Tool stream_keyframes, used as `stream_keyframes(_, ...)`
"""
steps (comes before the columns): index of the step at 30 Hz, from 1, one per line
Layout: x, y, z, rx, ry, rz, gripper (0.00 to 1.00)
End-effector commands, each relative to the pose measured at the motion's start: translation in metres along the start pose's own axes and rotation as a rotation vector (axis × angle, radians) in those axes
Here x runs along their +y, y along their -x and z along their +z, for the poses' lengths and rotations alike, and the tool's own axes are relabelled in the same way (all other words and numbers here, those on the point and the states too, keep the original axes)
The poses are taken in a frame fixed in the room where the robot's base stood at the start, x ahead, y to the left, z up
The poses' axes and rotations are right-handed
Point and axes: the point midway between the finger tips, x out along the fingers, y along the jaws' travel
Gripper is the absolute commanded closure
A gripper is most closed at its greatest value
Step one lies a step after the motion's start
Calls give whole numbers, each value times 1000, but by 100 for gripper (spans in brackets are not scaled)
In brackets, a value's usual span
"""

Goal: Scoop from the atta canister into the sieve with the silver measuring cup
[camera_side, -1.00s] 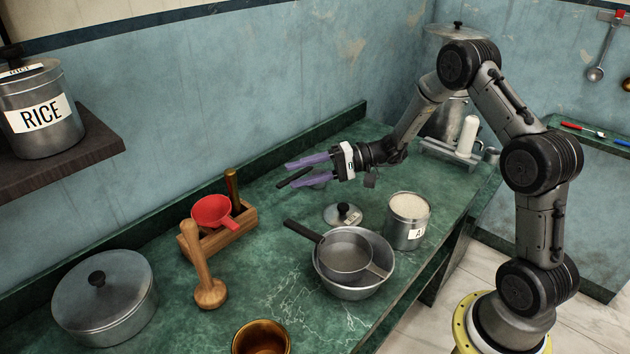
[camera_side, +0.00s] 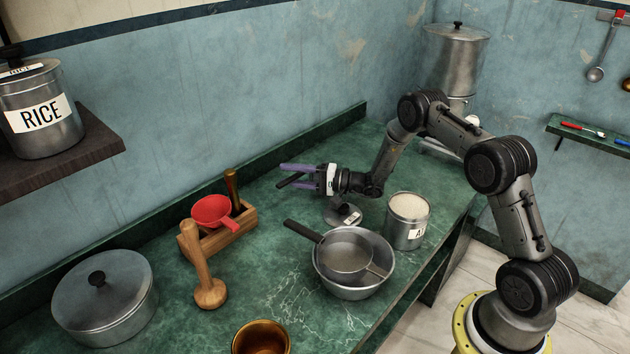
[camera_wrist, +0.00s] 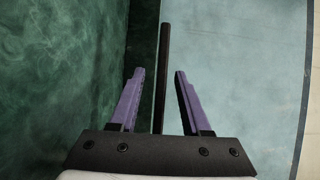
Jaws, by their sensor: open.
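The atta canister (camera_side: 408,226) stands open on the counter, filled with pale flour, its label partly visible as "A". The sieve (camera_side: 345,262), with a dark handle, rests on a metal bowl (camera_side: 383,280) left of the canister. My gripper (camera_side: 283,175) is open behind them, its purple fingers pointing left. A dark handle (camera_side: 290,181), which looks like that of the measuring cup, lies between the fingers. In the wrist view the handle (camera_wrist: 163,75) runs between my fingers (camera_wrist: 159,72) with gaps on both sides.
The wall is behind the gripper.

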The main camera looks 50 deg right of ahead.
Motion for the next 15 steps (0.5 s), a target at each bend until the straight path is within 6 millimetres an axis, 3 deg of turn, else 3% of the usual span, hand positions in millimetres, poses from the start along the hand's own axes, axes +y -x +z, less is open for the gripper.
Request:
stream_keyframes(10, 0, -7, 0, 0, 0, 0, 54)
stream_keyframes(15, 0, -6, 0, 0, 0, 0, 85)
